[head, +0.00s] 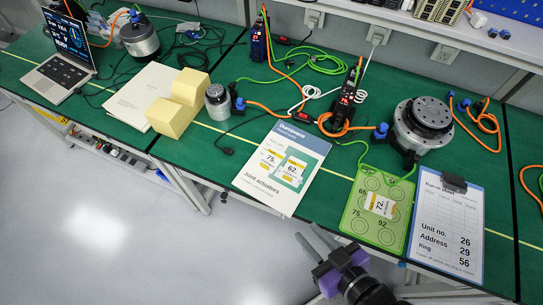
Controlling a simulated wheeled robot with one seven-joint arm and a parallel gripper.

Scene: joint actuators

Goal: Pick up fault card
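No thing in the head view bears a readable label "fault card", so I cannot tell for sure which one it is. A small white and yellow card marked 72 (379,204) lies on a green pad (362,228) with printed rings and the numbers 65, 75 and 92. My gripper (311,239) is at the bottom centre, off the bench's front edge, below and left of the pad. Its two grey fingers appear apart with nothing between them.
A clipboard (447,235) lies right of the pad. Behind are a large actuator (423,124), a small motor (217,101) and orange and green cables. Yellow blocks (178,103), papers (139,96) and a laptop (63,66) are on the left of the green bench (210,150).

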